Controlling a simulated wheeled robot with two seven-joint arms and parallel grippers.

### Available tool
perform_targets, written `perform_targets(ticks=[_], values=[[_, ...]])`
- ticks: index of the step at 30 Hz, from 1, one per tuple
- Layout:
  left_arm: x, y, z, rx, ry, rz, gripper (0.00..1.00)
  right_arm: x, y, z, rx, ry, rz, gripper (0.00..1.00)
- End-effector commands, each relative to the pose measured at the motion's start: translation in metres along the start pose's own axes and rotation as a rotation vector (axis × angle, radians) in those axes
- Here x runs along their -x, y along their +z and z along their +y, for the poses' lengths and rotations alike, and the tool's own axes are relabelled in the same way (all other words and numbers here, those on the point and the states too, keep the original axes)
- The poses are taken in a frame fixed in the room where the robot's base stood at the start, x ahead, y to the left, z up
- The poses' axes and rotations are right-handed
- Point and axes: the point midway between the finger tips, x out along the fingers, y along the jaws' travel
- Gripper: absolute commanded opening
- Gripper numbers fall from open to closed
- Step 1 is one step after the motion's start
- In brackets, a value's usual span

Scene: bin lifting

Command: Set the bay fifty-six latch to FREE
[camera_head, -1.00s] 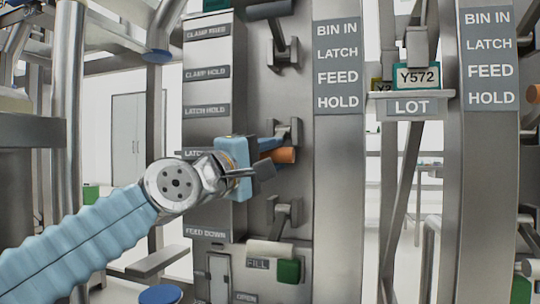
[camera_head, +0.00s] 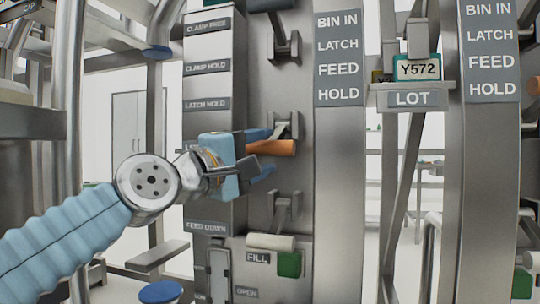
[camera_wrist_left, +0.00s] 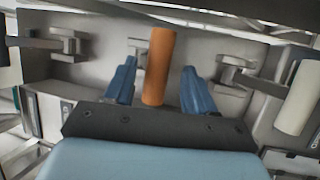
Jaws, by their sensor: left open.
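The latch lever has an orange cylindrical handle (camera_head: 278,148) on a grey metal bracket (camera_head: 291,124), beside the label column (camera_head: 207,60). My left gripper (camera_head: 264,155) is open around the handle, with one blue finger above it and one below. In the left wrist view the orange handle (camera_wrist_left: 158,66) stands between the two spread fingers (camera_wrist_left: 160,86), with a gap on each side. The labels CLAMP FREE, CLAMP HOLD, LATCH HOLD and FEED DOWN show; the label between the last two is hidden behind the gripper. No bay number is readable. My right gripper is out of view.
Another lever (camera_head: 284,40) is above and a grey one (camera_head: 285,205) below. A LOT shelf (camera_head: 412,99) holding a Y572 bin (camera_head: 417,68) is to the right.

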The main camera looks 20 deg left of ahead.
Motion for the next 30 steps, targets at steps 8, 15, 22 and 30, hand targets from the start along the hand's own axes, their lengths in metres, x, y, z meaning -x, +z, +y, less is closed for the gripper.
perform_targets(ticks=[8, 15, 22, 30], values=[[0.071, 0.0, -0.001, -0.001, 0.002, 0.001, 0.55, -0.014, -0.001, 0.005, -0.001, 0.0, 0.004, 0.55], [0.103, 0.0, -0.001, 0.0, -0.002, 0.001, 0.55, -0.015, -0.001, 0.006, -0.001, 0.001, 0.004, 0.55], [0.108, 0.0, -0.002, 0.001, -0.003, 0.0, 0.55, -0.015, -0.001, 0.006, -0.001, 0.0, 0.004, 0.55], [0.108, 0.0, -0.002, 0.0, -0.003, 0.0, 0.55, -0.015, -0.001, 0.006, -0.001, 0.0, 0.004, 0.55]])
